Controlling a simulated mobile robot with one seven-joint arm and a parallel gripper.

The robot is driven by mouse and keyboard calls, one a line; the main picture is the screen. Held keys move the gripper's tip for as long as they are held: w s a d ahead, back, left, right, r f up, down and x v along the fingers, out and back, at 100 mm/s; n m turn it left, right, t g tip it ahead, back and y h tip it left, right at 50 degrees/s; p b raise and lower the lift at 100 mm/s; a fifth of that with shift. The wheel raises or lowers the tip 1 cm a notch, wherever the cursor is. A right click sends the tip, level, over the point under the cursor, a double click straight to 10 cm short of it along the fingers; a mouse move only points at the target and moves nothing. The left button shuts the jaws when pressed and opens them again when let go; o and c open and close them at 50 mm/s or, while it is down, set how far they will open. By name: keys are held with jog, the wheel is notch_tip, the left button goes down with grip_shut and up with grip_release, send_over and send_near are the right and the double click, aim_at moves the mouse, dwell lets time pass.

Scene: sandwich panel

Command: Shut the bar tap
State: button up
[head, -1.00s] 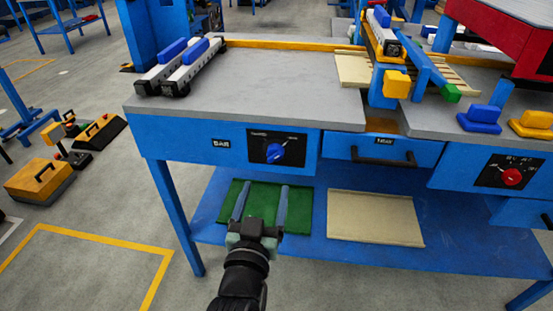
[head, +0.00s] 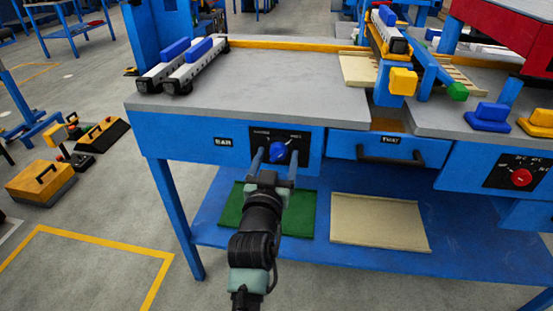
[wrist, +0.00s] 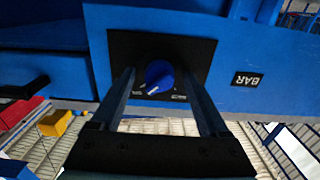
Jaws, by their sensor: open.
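The bar tap is a round blue knob (head: 278,151) on a black plate on the bench's blue front panel, right of a "BAR" label (head: 223,142). In the wrist view the blue knob (wrist: 159,76) carries a white pointer mark, and the black plate (wrist: 195,50) surrounds it. My gripper (head: 276,158) is open in front of the plate, with one finger on each side of the knob in the picture. In the wrist view my gripper (wrist: 157,85) also shows both fingers spread with the knob between them. I cannot tell whether the fingertips reach around the knob.
A drawer with a black handle (head: 390,158) lies right of the knob. A red knob (head: 521,177) sits further right. Below is a shelf with a green mat (head: 232,212) and a beige board (head: 379,222).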

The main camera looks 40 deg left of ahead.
grip_shut()
jog(key=shift+n+p, duration=0.3)
jog(key=shift+n, duration=0.1)
jog(key=n+p, duration=0.2)
jog(key=n, duration=0.1)
jog(key=shift+d+n, duration=0.1)
jog(key=shift+n, duration=0.3)
jog(key=n+p, duration=0.1)
jog(key=n, duration=0.3)
jog(key=shift+n+p, duration=0.3)
jog(key=shift+p, duration=0.1)
jog(key=n+p, duration=0.1)
jog(key=n, duration=0.3)
jog(key=shift+r, duration=0.1)
jog(key=shift+n+p, duration=0.75)
jog(key=shift+n, duration=1.75)
